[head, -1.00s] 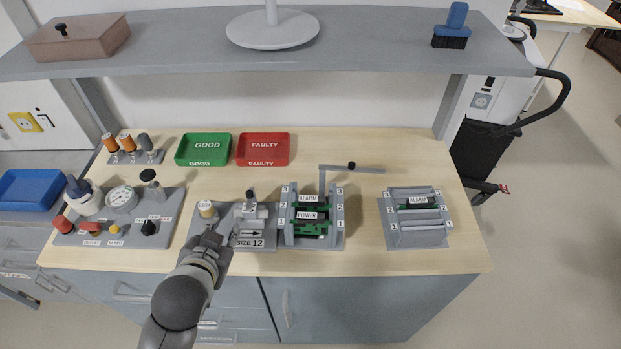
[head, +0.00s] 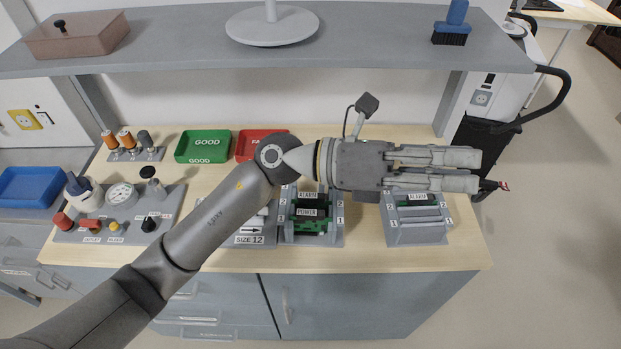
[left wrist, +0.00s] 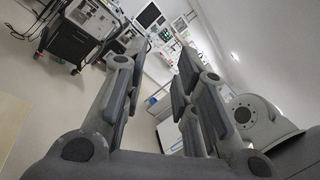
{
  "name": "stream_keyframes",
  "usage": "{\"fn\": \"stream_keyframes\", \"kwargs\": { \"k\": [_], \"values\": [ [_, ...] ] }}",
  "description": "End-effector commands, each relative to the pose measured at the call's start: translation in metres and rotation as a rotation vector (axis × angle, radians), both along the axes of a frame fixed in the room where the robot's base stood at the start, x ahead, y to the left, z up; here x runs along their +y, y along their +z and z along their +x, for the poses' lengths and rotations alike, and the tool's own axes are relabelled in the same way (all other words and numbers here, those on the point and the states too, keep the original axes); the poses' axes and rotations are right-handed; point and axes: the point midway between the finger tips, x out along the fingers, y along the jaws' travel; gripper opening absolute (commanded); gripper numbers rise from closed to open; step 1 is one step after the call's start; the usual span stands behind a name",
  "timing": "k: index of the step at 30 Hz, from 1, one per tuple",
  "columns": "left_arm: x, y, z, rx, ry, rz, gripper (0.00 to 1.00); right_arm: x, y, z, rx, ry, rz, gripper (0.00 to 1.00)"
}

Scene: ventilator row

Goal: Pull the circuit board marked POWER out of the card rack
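The card rack (head: 338,228) stands mid-bench, its back part hidden by my left arm. In it sits the green board marked POWER (head: 312,224), its label facing up, in front of a board marked ALARM (head: 308,195). My left gripper (head: 479,170) is raised above the bench, pointing right, past the rack and over a second rack. Its fingers are apart with nothing between them, as the left wrist view (left wrist: 160,75) also shows. My right gripper is not in view.
The second rack (head: 420,237) on the right holds another ALARM board (head: 419,197). A green GOOD tray (head: 203,160) and a red FAULTY tray (head: 250,143), partly covered by my arm, lie at the back. A grey shelf (head: 370,45) overhangs the bench. A control panel (head: 170,225) stands left.

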Motion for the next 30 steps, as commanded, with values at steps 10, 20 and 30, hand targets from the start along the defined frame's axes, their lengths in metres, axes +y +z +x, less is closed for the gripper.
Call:
{"fn": "stream_keyframes", "kwargs": {
  "k": [10,20,30],
  "values": [
    [0.049,-0.144,0.028,-0.588,-0.285,0.856,0.27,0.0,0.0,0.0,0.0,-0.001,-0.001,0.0],
    [0.159,-0.163,0.102,-0.767,-0.365,1.477,0.27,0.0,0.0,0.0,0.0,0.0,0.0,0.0],
    [0.175,-0.184,0.109,-0.769,-0.374,1.557,0.27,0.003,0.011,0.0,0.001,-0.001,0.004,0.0]
  ]
}}
